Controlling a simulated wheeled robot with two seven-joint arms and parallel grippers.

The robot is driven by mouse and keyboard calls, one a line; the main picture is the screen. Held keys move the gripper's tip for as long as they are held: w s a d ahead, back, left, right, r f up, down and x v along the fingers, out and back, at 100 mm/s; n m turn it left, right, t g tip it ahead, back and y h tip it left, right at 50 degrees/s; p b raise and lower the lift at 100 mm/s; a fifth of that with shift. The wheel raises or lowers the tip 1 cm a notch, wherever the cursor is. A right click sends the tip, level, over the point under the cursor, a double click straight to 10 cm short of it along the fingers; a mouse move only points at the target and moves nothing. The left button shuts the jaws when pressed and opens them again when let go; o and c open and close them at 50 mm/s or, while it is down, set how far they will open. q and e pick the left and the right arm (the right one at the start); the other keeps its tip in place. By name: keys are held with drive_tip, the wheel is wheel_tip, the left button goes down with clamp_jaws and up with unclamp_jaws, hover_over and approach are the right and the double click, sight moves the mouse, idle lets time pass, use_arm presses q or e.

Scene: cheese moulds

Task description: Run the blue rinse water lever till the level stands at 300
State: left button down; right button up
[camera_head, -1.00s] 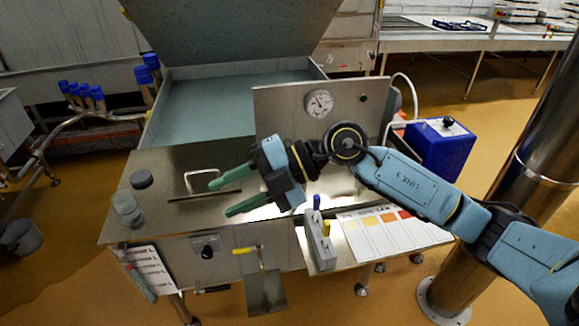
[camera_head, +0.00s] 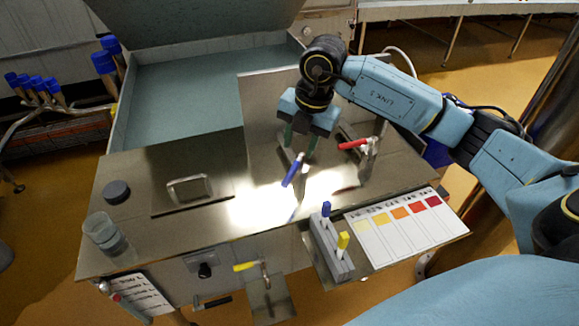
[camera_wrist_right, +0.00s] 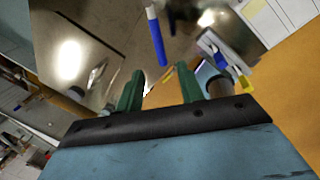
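The blue lever (camera_head: 293,170) stands tilted on the steel worktop, on a metal fitting. It also shows in the right wrist view (camera_wrist_right: 156,38), just beyond the fingertips. My right gripper (camera_head: 299,150) points down just behind the blue lever in the head view. Its two green fingers are apart with nothing between them in the wrist view (camera_wrist_right: 160,82). I cannot tell whether a finger touches the lever. No level reading of 300 can be made out. My left gripper is out of view.
A red lever (camera_head: 354,144) stands right of the blue one. A grey rack (camera_head: 330,250) with blue and yellow-topped sticks and a colour chart (camera_head: 398,228) lie in front. A clear jar (camera_head: 104,234) and dark puck (camera_head: 117,191) sit left. An open vat (camera_head: 190,105) is behind.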

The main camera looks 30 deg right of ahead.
sight(290, 174)
drive_tip(key=f, duration=0.3)
drive_tip(key=w+f, duration=0.1)
drive_tip(key=f, duration=0.2)
drive_tip(key=a+f, duration=0.1)
drive_tip(key=f, duration=0.2)
drive_tip(key=shift+w+b, duration=0.25)
drive_tip(key=shift+b, duration=0.15)
clamp_jaws()
